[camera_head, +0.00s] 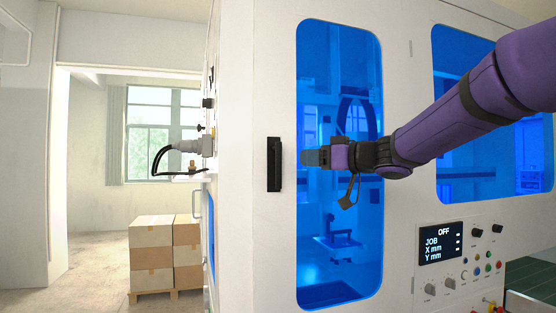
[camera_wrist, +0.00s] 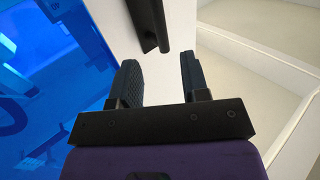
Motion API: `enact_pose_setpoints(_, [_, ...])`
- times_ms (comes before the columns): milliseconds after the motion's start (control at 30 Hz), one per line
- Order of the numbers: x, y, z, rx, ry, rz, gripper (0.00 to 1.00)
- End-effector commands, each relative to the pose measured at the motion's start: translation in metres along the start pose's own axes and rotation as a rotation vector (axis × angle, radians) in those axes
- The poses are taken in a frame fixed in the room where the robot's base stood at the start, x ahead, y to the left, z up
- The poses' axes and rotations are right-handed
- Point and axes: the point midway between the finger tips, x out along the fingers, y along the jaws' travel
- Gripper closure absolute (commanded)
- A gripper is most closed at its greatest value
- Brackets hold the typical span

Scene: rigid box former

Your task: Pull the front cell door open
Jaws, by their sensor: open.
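The front cell door is a white panel with a tall blue window (camera_head: 340,240). Its black vertical handle (camera_head: 274,164) is on the white frame left of the window. The handle's end also shows in the wrist view (camera_wrist: 150,25), ahead of the fingers. My gripper (camera_head: 312,157) is in front of the blue window, to the right of the handle in the head view. In the wrist view my gripper (camera_wrist: 160,78) is open, with nothing between its two dark fingers. The handle appears just beyond the fingertips, apart from them.
A control panel with a display (camera_head: 440,243) and knobs is at the lower right. A second blue window (camera_head: 480,190) is behind my arm. Stacked boxes (camera_head: 151,250) stand on a pallet at left. A grey connector with a black cable (camera_head: 180,147) sticks out at the cell's left side.

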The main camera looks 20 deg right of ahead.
Motion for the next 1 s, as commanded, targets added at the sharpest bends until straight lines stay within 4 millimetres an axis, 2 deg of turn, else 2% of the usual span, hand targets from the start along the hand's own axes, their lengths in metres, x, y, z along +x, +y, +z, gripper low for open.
enact_pose_setpoints(300, [0.055,-0.001,0.001,0.002,-0.003,-0.003,0.58])
enact_pose_setpoints(500, [0.083,-0.001,0.001,0.001,-0.002,-0.003,0.58])
enact_pose_setpoints(700, [0.096,-0.001,0.001,0.001,-0.002,0.000,0.58])
enact_pose_setpoints(1000, [0.098,-0.001,0.001,0.001,-0.001,-0.001,0.58])
